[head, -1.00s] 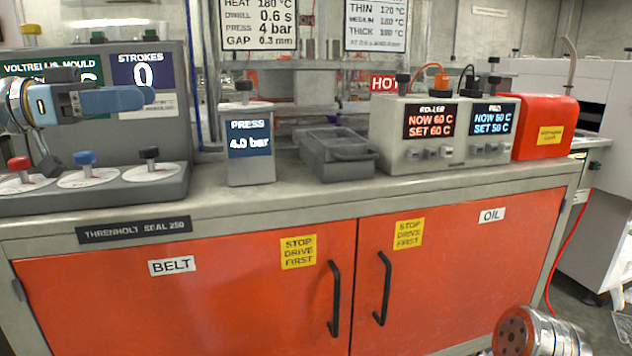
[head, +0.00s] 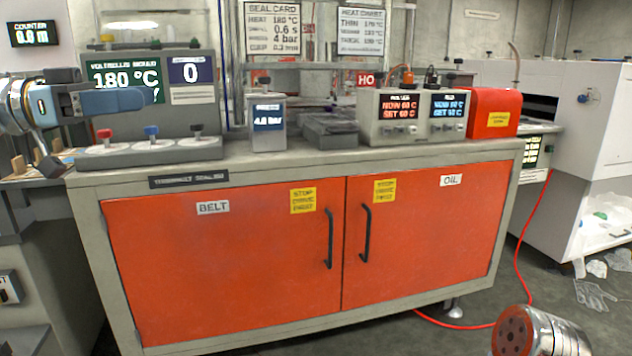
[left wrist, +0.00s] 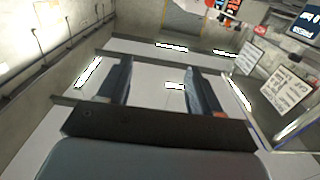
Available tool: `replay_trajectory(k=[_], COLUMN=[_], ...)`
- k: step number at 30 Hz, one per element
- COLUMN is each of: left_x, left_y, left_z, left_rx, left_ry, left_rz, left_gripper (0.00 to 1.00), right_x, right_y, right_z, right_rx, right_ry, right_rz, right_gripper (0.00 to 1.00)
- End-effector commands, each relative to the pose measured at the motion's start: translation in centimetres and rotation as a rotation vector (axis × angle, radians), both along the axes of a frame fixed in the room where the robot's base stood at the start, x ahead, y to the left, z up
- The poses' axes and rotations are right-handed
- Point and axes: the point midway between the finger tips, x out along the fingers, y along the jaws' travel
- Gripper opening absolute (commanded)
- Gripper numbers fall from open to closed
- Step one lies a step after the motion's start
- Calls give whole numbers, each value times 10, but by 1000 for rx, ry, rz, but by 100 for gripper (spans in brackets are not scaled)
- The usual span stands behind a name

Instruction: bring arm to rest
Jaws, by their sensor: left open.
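My left gripper (head: 118,103) comes in from the left in the head view, held in the air in front of the grey control box (head: 150,120) at the left end of the machine. In the left wrist view its two fingers (left wrist: 155,85) stand apart with nothing between them. Behind them that view shows walls, ceiling lights and wall cards. In the head view a silver and red round part (head: 540,332), seemingly of my right arm, shows at the bottom right. My right gripper is not in sight.
A bench with orange doors (head: 230,265) fills the middle. On it stand a press display (head: 267,122), a roller and pad control box (head: 420,118) and a red box (head: 494,112). A red cable (head: 524,240) crosses the floor at right. Clear gloves (head: 596,294) lie on the floor.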

Motion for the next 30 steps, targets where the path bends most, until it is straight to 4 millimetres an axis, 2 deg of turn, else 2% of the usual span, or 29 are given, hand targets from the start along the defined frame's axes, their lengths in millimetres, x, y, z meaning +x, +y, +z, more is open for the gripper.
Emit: replay_trajectory(k=[8, 13, 17, 20, 23, 26, 27, 29, 30], left_x=[33, 59, 87, 109, 135, 161, 170, 180, 184], left_y=[-3, -5, -9, -12, -18, -27, -31, -37, -41], left_z=[-26, -50, -82, -112, -155, -217, -246, -291, -321], left_rx=[-21, -33, -43, -48, -46, -34, -25, -6, 11], left_ry=[115, 209, 318, 413, 534, 688, 755, 852, 913], left_rz=[45, 85, 131, 175, 230, 306, 340, 395, 430], left_gripper=[65, 65, 65, 65, 65, 65, 65, 65, 65], right_x=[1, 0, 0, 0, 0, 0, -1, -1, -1], right_y=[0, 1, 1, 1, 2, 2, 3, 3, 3], right_z=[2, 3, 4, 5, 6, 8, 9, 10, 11], right_rx=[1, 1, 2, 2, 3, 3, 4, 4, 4], right_ry=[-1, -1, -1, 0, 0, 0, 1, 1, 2], right_rz=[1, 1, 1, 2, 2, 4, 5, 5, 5], right_gripper=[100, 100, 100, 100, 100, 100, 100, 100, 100])
